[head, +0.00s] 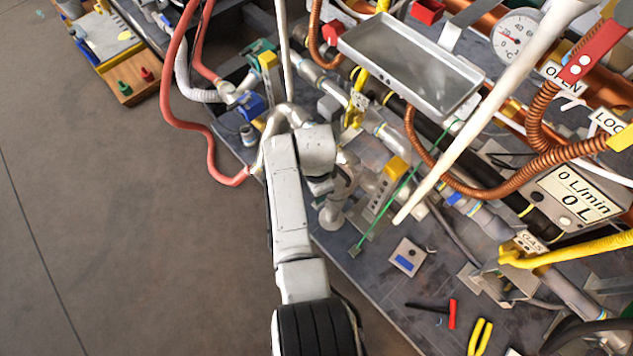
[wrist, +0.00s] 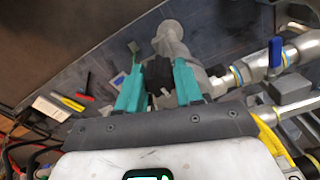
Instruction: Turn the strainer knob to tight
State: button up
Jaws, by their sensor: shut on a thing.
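In the wrist view the strainer knob (wrist: 157,75) is a dark, ridged knob at the end of a grey metal pipe fitting (wrist: 172,42). My gripper (wrist: 158,86) has two teal fingers, one on each side of the knob, and is shut on it. The fingers hide parts of the knob's sides. No mark showing how tight the knob is can be read. In the head view my white arm covers the gripper and knob; a grey fitting (head: 333,212) shows just right of the arm.
A blue-handled valve (wrist: 275,50) sits on the pipe right of the knob. Yellow-handled pliers (head: 480,337) and a red-handled tool (head: 452,313) lie on the panel. A metal tray (head: 410,65), a pale rod (head: 480,120) and copper coils crowd the right.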

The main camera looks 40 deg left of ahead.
jog(key=shift+m, duration=0.6)
jog(key=o, duration=1)
jog(key=shift+o, duration=0.2)
jog(key=shift+r, duration=0.1)
notch_tip(320, 180, up, 11)
jog(key=p, duration=0.4)
jog(key=shift+f, duration=0.2)
